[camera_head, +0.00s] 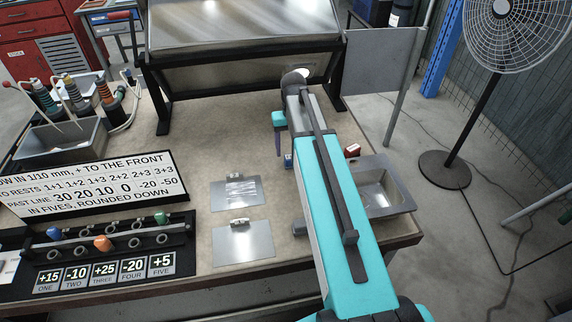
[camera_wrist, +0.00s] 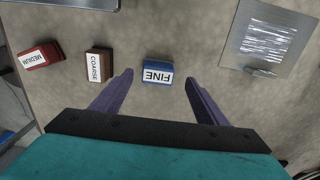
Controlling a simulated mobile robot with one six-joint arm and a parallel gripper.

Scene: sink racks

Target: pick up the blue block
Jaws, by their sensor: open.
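The blue block (camera_wrist: 157,73) carries a white label reading FINE and lies on the worktop. In the head view only a small blue part of it (camera_head: 288,160) shows beside my arm. My gripper (camera_wrist: 160,82) is open, its two purple fingers apart, one to each side of the blue block in the wrist picture. Nothing is held. Whether the fingers are down at the block's height I cannot tell.
A brown block labelled COARSE (camera_wrist: 99,65) and a red block labelled MEDIUM (camera_wrist: 40,56) lie left of the blue block in the wrist view. A metal plate (camera_wrist: 268,38) lies to its right. A metal sink tray (camera_head: 404,200) stands right of my arm.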

